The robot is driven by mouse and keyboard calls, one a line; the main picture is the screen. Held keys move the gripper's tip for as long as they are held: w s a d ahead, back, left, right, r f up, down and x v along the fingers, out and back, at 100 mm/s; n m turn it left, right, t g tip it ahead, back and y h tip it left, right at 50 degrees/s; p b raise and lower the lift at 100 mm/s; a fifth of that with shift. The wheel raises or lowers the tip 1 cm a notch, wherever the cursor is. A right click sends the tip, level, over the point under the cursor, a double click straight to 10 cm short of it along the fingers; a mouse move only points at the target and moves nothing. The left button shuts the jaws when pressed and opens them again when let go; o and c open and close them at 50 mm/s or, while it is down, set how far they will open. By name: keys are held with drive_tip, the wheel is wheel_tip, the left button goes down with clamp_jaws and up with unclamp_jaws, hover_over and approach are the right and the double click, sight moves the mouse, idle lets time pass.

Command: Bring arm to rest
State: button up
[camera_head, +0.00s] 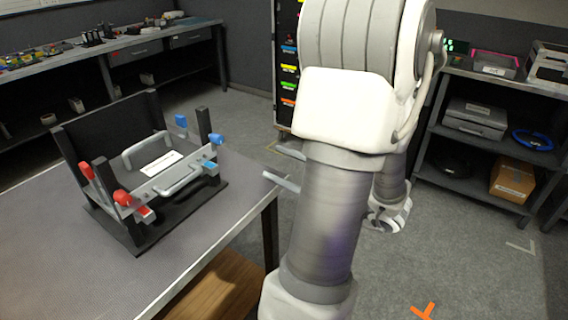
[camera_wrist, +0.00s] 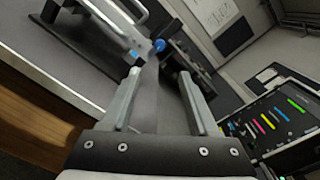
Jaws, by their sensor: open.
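My gripper (camera_wrist: 163,100) is open and empty in the wrist view, its two grey fingers apart with nothing between them. In the head view only the fingertips (camera_head: 283,168) show, past the table's right edge, and my arm hides the rest of it. The grey and white arm stands large in the middle of the head view. A black fixture (camera_head: 122,213) with a grey handled plate (camera_head: 175,178), red knobs and blue knobs stands on the table, left of my gripper and apart from it.
The grey table (camera_head: 50,245) fills the lower left. A workbench (camera_head: 75,62) with small parts runs along the back left. Shelves (camera_head: 470,180) with a cardboard box (camera_head: 512,180) and cases stand at the right. A dark board (camera_head: 287,60) with coloured strips stands behind my arm.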

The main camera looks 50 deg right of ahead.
drive_tip(key=shift+s, duration=0.35)
idle(0.3)
